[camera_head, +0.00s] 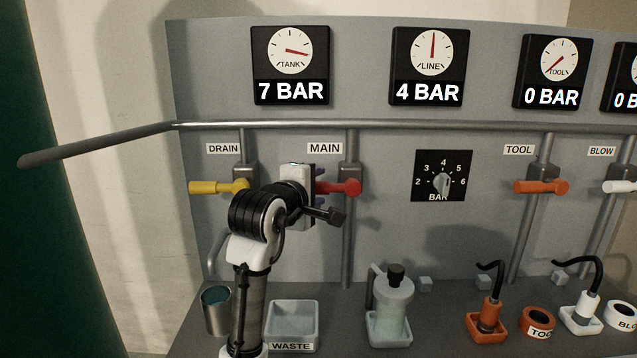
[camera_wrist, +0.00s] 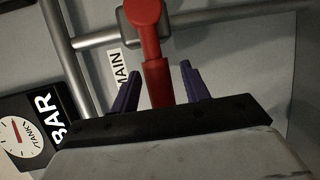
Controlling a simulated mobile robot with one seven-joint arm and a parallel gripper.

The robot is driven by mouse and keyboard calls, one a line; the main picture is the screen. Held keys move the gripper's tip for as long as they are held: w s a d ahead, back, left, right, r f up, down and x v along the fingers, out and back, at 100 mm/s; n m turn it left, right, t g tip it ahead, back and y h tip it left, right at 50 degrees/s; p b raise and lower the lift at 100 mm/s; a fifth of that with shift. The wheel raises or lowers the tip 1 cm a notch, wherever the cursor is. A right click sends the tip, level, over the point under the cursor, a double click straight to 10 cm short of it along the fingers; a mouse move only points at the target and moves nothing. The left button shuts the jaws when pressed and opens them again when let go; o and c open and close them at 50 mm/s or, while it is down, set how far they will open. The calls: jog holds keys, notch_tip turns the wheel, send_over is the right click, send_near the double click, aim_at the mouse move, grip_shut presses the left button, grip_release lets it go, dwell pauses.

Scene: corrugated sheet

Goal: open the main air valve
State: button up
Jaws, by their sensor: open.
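The main air valve has a red handle (camera_head: 343,187) lying level, pointing left from its grey body (camera_head: 349,171) on a vertical pipe under the MAIN label (camera_head: 325,149). In the wrist view the red handle (camera_wrist: 154,70) runs down between the two purple fingers of my gripper (camera_wrist: 154,90). The fingers are open, one on each side of the handle, with visible gaps. In the head view my arm hides most of my gripper (camera_head: 318,187) and the handle's left end.
The yellow DRAIN handle (camera_head: 218,187) is close left of my arm. Below stand a metal cup (camera_head: 217,318), a WASTE tray (camera_head: 292,305) and a bottle (camera_head: 393,305).

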jog(key=shift+x, duration=0.75)
grip_shut()
